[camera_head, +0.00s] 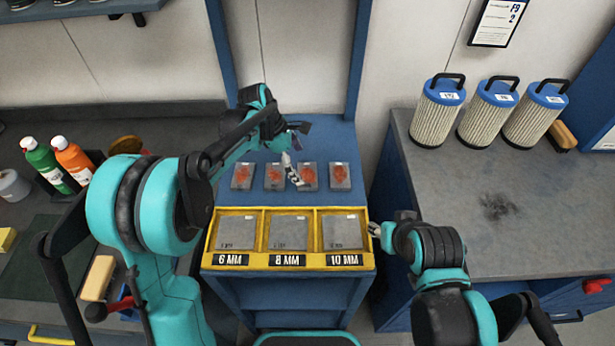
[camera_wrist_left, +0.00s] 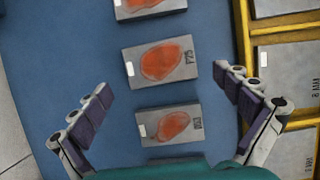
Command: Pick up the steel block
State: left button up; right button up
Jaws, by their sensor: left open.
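Several grey steel blocks with orange-red patches lie in a row on the blue bench top; one (camera_head: 274,176) is left of my left gripper and another (camera_head: 340,176) ends the row at the right. My left gripper (camera_head: 294,152) is open above the middle of the row, and one finger partly covers a block (camera_head: 308,175). In the left wrist view its spread fingers (camera_wrist_left: 169,84) flank a middle block (camera_wrist_left: 160,61) and a lower block (camera_wrist_left: 168,125), with nothing held. My right gripper (camera_head: 375,229) is beside the yellow tray; its jaw opening is too small to judge.
Three blue-capped filter canisters (camera_head: 437,112) stand on the right counter (camera_head: 560,235). Green (camera_head: 45,163) and orange (camera_head: 73,160) bottles stand at the left.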

aim_at(306, 175)
pick_arm(q)
jog(key=b+x, duration=0.1)
jog(key=x, duration=0.2)
jog(key=shift+d+f, duration=0.1)
jog(key=shift+f, duration=0.25)
jog(key=shift+r, duration=0.1)
jog(key=c, duration=1.7)
